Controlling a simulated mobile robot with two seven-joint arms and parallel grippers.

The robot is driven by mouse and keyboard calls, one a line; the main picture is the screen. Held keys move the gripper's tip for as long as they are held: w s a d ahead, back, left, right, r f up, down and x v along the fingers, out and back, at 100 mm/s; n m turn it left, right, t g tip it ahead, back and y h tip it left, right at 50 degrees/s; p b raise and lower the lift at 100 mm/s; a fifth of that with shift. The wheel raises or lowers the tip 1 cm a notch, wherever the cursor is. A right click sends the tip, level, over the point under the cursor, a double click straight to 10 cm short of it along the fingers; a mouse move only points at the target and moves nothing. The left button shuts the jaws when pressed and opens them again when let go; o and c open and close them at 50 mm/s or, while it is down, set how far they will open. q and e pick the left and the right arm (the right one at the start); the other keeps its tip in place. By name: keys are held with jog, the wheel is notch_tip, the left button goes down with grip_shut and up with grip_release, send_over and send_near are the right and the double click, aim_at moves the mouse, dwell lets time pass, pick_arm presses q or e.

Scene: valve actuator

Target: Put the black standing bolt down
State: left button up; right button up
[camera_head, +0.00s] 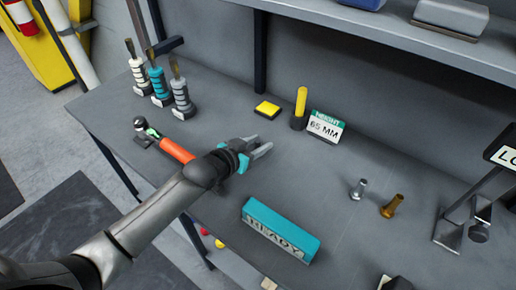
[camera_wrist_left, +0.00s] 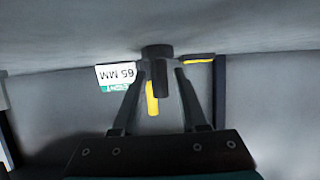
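The black standing bolt (camera_head: 297,122) stands on the grey table beside the 65 MM card, with a yellow cylinder (camera_head: 301,100) right at it. In the left wrist view, which is upside down, the black bolt (camera_wrist_left: 160,80) shows its wide head against the table, with the yellow cylinder (camera_wrist_left: 152,103) partly behind it. My left gripper (camera_head: 264,144) is open and empty, short of the bolt and apart from it in the head view. In the wrist view its fingers (camera_wrist_left: 161,65) lie on either side of the bolt in the picture. My right gripper is not in view.
The 65 MM card (camera_head: 325,127) stands right of the bolt, a yellow pad (camera_head: 267,109) left of it. A silver bolt (camera_head: 358,189) and a brass bolt (camera_head: 392,206) stand farther right. A teal READY block (camera_head: 280,229) is in front. A shelf (camera_head: 400,42) overhangs the back.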

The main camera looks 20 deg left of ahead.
pick_arm(q)
grip_shut()
dwell(0.5)
